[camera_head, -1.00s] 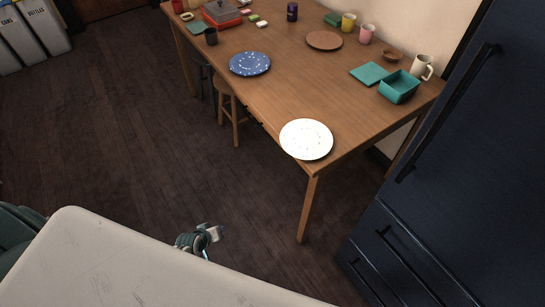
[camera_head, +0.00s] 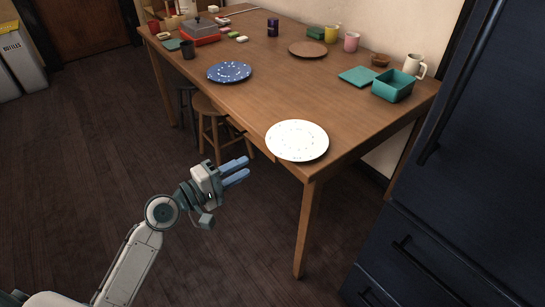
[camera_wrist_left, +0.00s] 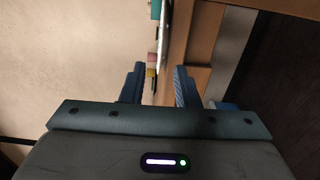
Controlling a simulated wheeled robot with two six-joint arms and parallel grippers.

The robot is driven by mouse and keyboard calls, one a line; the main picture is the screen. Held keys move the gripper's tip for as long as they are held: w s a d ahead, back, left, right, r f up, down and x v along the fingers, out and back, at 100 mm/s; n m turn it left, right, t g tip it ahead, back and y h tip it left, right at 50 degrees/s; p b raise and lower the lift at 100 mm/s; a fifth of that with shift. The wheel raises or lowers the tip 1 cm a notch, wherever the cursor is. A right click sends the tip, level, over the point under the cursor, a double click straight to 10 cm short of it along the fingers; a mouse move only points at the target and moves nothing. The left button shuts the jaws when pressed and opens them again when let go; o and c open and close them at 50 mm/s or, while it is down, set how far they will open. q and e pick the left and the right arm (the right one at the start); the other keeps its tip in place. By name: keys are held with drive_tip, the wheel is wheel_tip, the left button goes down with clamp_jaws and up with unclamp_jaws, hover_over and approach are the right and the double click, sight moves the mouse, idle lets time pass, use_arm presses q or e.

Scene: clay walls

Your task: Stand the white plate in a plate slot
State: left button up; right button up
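The white plate (camera_head: 297,140) with small dark specks lies flat on the near right corner of the wooden table (camera_head: 330,90), close to its front edge. My left gripper (camera_head: 246,169) is in front of the table, left of the plate and apart from it, with its blue fingers pointing right. In the left wrist view its two fingers (camera_wrist_left: 158,86) stand apart with nothing between them. A thin pale strip beyond them may be the plate edge-on. My right gripper is not in view. I cannot make out a plate slot in these views.
A blue speckled plate (camera_head: 229,72), a brown plate (camera_head: 307,49), a teal box (camera_head: 393,85) and several mugs stand on the table. Stools (camera_head: 212,110) are tucked under its front edge. A dark blue fridge (camera_head: 475,150) stands at the right. Floor in front is open.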

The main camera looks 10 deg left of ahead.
sight(273, 152)
use_arm(q)
drive_tip(key=x, duration=0.9)
drive_tip(key=shift+w, duration=0.2)
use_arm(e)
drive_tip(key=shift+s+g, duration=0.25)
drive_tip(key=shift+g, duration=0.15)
use_arm(q)
drive_tip(key=shift+d, duration=0.15)
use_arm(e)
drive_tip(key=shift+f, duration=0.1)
use_arm(q)
drive_tip(key=shift+c, duration=0.6)
clamp_jaws()
drive_tip(key=shift+p, duration=0.3)
